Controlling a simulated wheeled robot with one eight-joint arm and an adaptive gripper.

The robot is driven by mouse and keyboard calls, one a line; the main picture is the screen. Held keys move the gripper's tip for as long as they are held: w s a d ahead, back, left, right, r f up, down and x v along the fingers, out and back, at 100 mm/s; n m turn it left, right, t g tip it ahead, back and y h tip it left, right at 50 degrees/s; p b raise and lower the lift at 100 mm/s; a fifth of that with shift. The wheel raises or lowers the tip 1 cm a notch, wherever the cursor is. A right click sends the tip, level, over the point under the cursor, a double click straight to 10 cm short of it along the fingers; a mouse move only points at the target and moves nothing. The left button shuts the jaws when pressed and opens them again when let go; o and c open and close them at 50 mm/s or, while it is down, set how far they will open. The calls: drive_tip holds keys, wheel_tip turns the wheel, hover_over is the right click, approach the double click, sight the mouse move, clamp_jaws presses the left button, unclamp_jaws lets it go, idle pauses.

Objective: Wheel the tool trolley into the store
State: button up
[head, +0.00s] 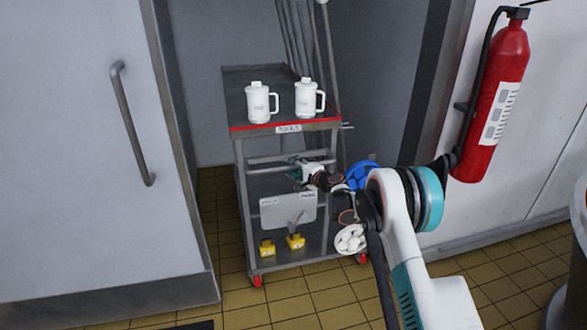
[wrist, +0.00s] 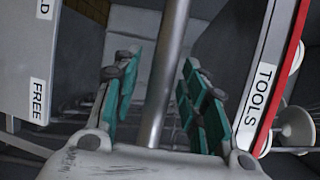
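The grey tool trolley (head: 287,126) stands upright in the doorway, with a red front edge and a TOOLS label (head: 289,128); the label also shows in the wrist view (wrist: 257,95). Two white lidded jugs (head: 258,103) (head: 308,98) stand on its top. A metal bar (head: 265,160) crosses its front below the top. My gripper (head: 298,174) is at this bar. In the wrist view, my gripper's teal-padded fingers (wrist: 160,68) are open on either side of a metal bar (wrist: 168,60), with gaps visible on both sides. My arm hides the trolley's lower right.
A door (head: 90,150) with a long handle (head: 130,125) stands at left. A red fire extinguisher (head: 494,100) hangs on the right wall. Long poles (head: 293,40) stand behind the trolley. Yellow items (head: 296,241) sit on its bottom shelf. Tiled floor (head: 290,310) is clear in front.

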drive_tip(key=v, duration=1.2)
drive_tip(key=shift+r, duration=0.1)
